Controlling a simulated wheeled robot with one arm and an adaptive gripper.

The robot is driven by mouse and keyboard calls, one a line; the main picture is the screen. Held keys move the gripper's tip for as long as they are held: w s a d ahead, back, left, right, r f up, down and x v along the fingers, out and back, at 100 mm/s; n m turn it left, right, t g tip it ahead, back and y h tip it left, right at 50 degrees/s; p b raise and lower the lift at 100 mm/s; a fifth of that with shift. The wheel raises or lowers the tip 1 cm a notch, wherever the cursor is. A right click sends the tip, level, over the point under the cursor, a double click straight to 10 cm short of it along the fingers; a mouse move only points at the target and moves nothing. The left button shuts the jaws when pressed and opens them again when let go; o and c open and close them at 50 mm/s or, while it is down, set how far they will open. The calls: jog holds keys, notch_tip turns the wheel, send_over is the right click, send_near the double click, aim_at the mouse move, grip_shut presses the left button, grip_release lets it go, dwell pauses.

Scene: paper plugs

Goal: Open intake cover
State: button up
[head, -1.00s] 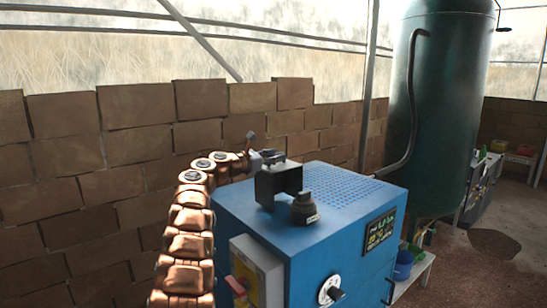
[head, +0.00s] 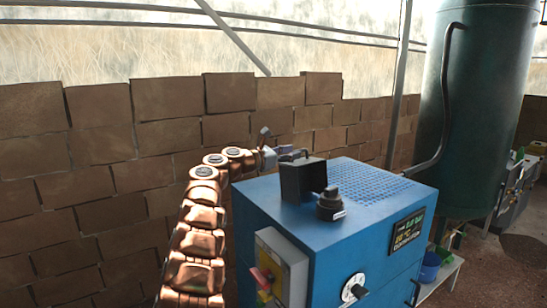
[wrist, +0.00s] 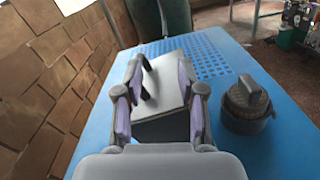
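A dark box-shaped intake (head: 300,180) stands on top of the blue machine (head: 350,230). In the wrist view its pale cover panel (wrist: 168,85), with a black handle (wrist: 146,82), sits between and beyond my fingers. The panel looks tilted. My gripper (wrist: 160,72) is open, with purple-padded fingers apart on either side of the panel; I cannot tell whether they touch it. In the head view my gripper (head: 285,153) is just behind the intake and partly hidden by it.
A round black cap (head: 330,204) stands beside the intake, to the right of my gripper in the wrist view (wrist: 247,100). A brick wall (head: 100,190) runs behind on the left. A green tank (head: 475,110) stands at the right.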

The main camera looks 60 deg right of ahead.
jog(key=v, duration=0.6)
jog(key=shift+w+a, duration=0.2)
jog(key=shift+a, duration=0.2)
dwell(0.4)
